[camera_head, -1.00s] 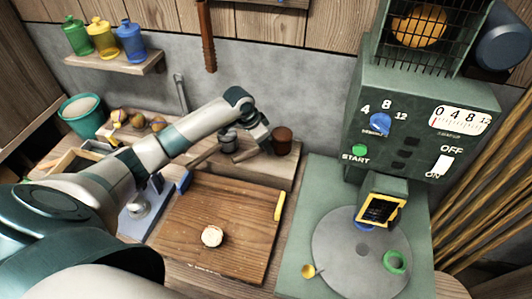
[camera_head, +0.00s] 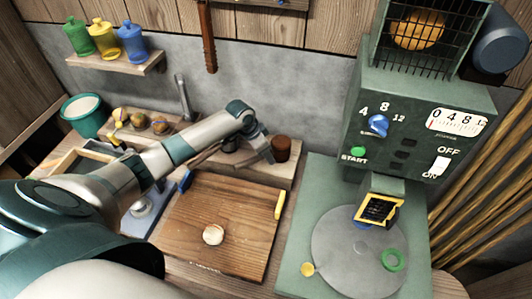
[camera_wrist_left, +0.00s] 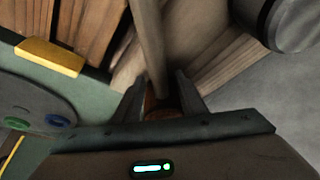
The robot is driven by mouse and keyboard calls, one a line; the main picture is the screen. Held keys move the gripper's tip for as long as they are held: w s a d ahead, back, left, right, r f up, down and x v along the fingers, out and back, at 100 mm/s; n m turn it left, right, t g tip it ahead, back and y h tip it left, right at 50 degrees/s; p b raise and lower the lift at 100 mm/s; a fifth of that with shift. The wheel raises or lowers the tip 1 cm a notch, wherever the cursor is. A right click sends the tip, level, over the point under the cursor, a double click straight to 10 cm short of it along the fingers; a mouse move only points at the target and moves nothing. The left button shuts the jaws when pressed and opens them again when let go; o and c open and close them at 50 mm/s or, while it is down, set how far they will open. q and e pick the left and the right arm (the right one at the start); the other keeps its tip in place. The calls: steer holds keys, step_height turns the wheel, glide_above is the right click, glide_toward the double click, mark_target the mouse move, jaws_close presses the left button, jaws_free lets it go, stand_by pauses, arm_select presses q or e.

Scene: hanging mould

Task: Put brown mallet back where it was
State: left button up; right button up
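The brown mallet's dark head (camera_head: 281,149) shows at the right of my left gripper (camera_head: 266,153) in the head view, over the right end of the wooden ledge. Its handle runs toward the left, partly hidden by my arm. In the left wrist view, the light handle (camera_wrist_left: 150,45) runs up from between the fingers of my left gripper (camera_wrist_left: 162,97), and a brown part lies between them. The gripper appears shut on the mallet near its head. I cannot tell whether the mallet touches the ledge. My right gripper is not in view.
A wooden board (camera_head: 235,200) with a pale round lump (camera_head: 213,234) lies in front. A green machine (camera_head: 415,130) stands at the right, and a teal bucket (camera_head: 84,113) at the left.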

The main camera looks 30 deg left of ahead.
mark_target(255, 158)
arm_select(q)
steer(key=shift+r, duration=0.2)
steer(key=b+v, duration=0.2)
steer(key=v, duration=1)
steer(key=shift+s+f, duration=0.1)
steer(key=shift+f, duration=0.05)
stand_by(0.5)
